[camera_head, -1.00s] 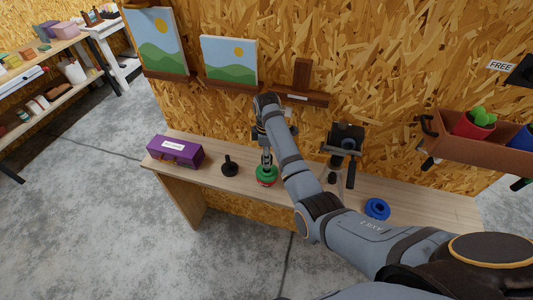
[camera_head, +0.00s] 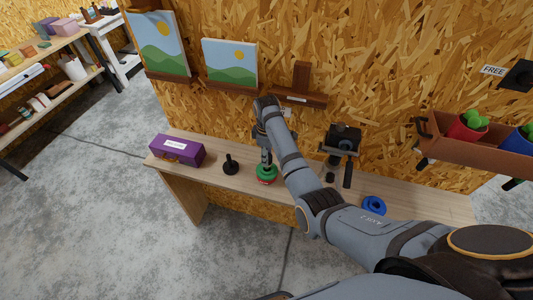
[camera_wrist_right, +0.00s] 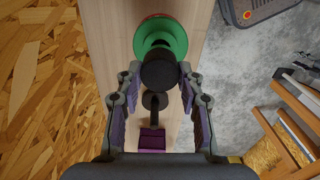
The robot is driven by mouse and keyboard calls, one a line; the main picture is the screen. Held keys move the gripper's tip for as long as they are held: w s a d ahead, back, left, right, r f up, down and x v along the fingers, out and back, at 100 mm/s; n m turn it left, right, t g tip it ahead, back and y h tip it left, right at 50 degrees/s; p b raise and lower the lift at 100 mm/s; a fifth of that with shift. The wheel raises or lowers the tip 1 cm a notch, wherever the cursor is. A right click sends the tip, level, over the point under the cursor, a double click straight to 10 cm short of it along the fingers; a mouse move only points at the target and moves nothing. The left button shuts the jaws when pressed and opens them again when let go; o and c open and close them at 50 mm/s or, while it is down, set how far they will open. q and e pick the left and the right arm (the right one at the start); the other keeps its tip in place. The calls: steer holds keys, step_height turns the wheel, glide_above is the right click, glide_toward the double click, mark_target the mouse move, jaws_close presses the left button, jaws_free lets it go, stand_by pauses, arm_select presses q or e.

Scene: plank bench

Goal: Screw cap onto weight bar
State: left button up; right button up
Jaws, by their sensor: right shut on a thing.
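A green weight disc (camera_head: 266,172) with a red disc below it is on the bench; in the wrist view the green disc (camera_wrist_right: 163,38) shows with a little red at its edge. My right gripper (camera_head: 266,158) points down at the stack. Its fingers (camera_wrist_right: 160,76) are shut on a short black cylinder, seemingly the cap (camera_wrist_right: 160,70), directly over the discs. The bar under it is hidden, so I cannot tell whether the threads engage. My left gripper is not in view.
A black upright rod on a round base (camera_head: 231,165) and a purple box (camera_head: 178,150) stand left of the stack on the wooden bench (camera_head: 420,203). A black device (camera_head: 343,142) and a blue ring-shaped thing (camera_head: 374,205) are right. The chipboard wall (camera_head: 390,60) rises behind.

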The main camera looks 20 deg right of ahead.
steer(key=shift+r+m+p, duration=0.1)
steer(key=shift+m+p, duration=0.55)
steer(key=shift+m, duration=0.35)
steer(key=shift+m+p, duration=0.5)
steer(key=shift+p, duration=0.15)
steer(key=shift+m+p, duration=0.4)
steer(key=shift+m, duration=0.1)
steer(key=shift+f+m, duration=0.2)
steer(key=shift+m, duration=0.2)
